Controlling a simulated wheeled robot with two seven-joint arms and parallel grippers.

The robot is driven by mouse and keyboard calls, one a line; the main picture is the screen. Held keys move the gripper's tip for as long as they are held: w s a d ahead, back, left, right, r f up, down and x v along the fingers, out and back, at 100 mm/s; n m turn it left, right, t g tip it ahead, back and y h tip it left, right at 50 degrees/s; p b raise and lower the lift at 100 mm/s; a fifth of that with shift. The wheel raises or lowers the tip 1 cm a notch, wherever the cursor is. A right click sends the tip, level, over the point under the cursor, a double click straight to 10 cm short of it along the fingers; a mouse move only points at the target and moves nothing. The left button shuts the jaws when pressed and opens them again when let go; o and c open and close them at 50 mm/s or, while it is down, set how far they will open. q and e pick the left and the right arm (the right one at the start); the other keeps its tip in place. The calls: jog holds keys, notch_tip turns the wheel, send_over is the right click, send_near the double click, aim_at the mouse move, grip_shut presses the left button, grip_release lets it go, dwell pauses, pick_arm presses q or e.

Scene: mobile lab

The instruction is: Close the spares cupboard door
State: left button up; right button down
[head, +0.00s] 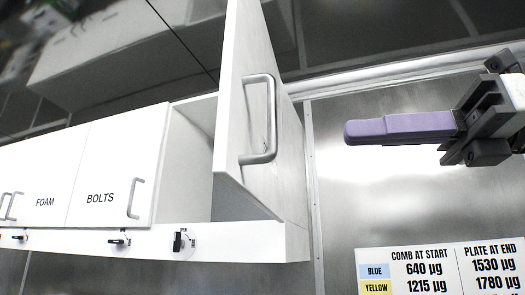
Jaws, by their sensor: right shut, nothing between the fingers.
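A white cupboard door (235,110) stands open, swung out from the last cupboard in a wall-mounted row. A grey bar handle (270,120) shows on it. Part of the white cupboard interior (195,150) is visible to the left of the door. No label is readable on this door, so I cannot read that it is the spares one. My right gripper (352,132) comes in from the right with its purple fingers together and empty. In the picture it is right of the door and handle, apart from them. My left gripper is not in view.
Closed cupboard doors marked FOAM (45,180) and BOLTS (98,175) are to the left. Small black fittings, one a black latch-like piece (178,241), sit on the ledge below. A printed chart (440,268) is on the metal wall at lower right.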

jog(key=p, duration=0.2)
send_near(234, 136)
jog(key=a, duration=0.5)
jog(key=shift+w+r, duration=0.1)
jog(key=shift+w, duration=0.15)
jog(key=shift+w+a, duration=0.2)
jog(key=shift+a, duration=0.5)
jog(key=shift+a, duration=0.1)
